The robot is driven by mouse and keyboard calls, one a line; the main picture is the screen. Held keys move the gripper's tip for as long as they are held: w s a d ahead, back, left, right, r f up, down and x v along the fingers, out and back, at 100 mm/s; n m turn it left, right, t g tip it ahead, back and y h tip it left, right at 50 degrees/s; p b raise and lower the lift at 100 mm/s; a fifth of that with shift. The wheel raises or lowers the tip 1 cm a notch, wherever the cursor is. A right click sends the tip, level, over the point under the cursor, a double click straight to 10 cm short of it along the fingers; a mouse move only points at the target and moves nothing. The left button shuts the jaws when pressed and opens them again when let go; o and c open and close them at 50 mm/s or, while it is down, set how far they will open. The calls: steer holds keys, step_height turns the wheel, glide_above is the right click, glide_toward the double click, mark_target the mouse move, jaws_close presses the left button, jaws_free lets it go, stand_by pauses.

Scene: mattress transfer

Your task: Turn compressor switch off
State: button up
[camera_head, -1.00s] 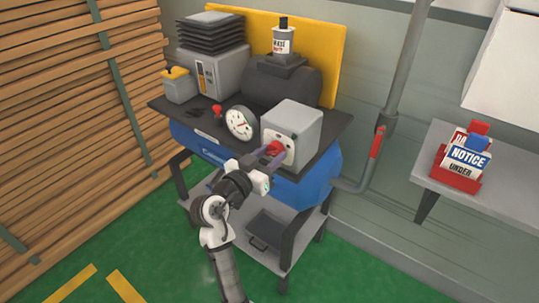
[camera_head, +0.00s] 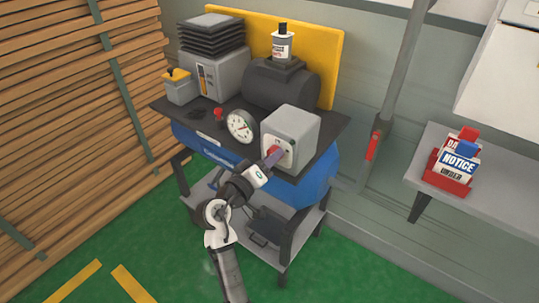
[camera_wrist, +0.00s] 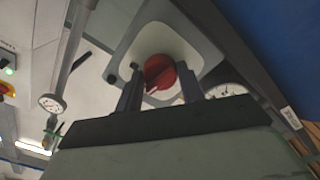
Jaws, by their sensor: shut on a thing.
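The compressor's grey switch box (camera_head: 294,128) stands at the front right corner of the compressor's top. In the wrist view its pale face plate (camera_wrist: 185,40) carries a round red switch knob (camera_wrist: 159,72). My gripper (camera_head: 275,154) reaches up to this face from the front. Its fingers are shut on the red knob, one on each side, and hide most of it in the head view. The compressor has a blue tank (camera_head: 318,178) below the dark top. Any on or off marking is too small to read.
A round gauge (camera_head: 241,126) sits just left of the switch box. A grey pipe with a red-handled valve (camera_head: 374,143) rises at the right. A shelf (camera_head: 490,205) holds a red rack of notice signs (camera_head: 447,178). Stacked timber (camera_head: 70,130) fills the left; the green floor in front is open.

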steer(key=shift+r+n+p, duration=0.15)
steer(key=shift+n+p, duration=0.3)
steer(key=shift+n, duration=0.35)
steer(key=o, duration=1)
steer(key=shift+c, duration=0.2)
steer(key=b+v, duration=0.3)
steer(key=v, duration=1)
steer(key=shift+s+a+b, duration=0.25)
steer(key=shift+s+b, duration=0.05)
steer(key=shift+b, duration=0.1)
